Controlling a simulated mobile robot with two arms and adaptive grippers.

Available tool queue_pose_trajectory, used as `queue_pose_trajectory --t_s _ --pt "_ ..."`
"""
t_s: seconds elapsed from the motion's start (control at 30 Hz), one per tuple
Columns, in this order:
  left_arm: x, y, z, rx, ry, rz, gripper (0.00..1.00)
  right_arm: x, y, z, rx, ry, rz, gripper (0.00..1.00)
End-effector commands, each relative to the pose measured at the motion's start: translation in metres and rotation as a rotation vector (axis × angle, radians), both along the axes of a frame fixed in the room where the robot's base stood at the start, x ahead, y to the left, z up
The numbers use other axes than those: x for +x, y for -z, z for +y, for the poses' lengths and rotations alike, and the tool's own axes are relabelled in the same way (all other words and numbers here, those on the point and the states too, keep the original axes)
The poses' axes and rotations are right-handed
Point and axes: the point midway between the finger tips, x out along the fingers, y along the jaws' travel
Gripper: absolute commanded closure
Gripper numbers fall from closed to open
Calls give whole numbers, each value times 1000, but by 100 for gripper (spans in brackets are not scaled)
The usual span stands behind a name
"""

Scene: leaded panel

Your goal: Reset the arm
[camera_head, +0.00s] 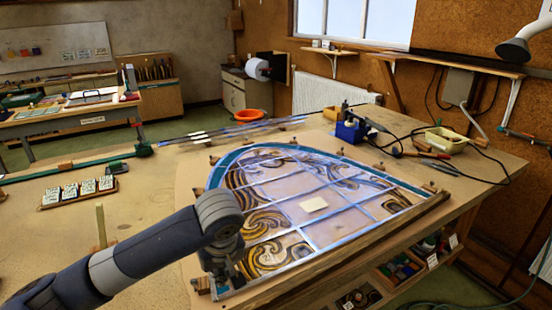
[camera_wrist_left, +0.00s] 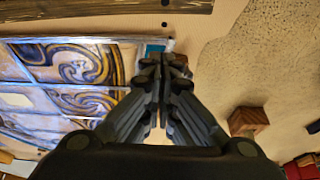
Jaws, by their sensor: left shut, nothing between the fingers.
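My left arm comes in from the lower left in the head view. Its gripper (camera_head: 226,274) points down at the near left corner of the leaded panel (camera_head: 330,221). In the left wrist view the left gripper (camera_wrist_left: 165,60) has its fingers together with nothing between them. The panel also shows there, on the left side (camera_wrist_left: 75,47). The fingertips are over or beside the panel's corner; whether they touch it I cannot tell. My right gripper is not in view.
A wooden strip (camera_head: 330,250) runs along the panel's near edge. A blue holder (camera_head: 350,131) with a tool and a yellow tray (camera_head: 446,140) stand behind. Tile pieces (camera_head: 80,189) lie at left. A wooden block (camera_wrist_left: 249,121) sits beside the gripper.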

Motion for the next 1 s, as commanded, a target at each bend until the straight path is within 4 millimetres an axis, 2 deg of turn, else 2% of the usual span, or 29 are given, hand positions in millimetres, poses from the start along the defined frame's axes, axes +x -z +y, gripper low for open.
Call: queue_pose_trajectory --t_s 0.3,0.5,0.63,0.77,1.0 --pt "-52 66 -61 -131 341 26 100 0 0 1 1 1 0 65" --pt "-90 96 -82 -206 510 -9 100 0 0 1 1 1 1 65" --pt "-113 112 -84 -231 584 -39 100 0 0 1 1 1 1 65" --pt "-138 127 -74 -229 630 -64 100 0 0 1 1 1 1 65" --pt "-188 153 -33 -148 676 -69 100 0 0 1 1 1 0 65"
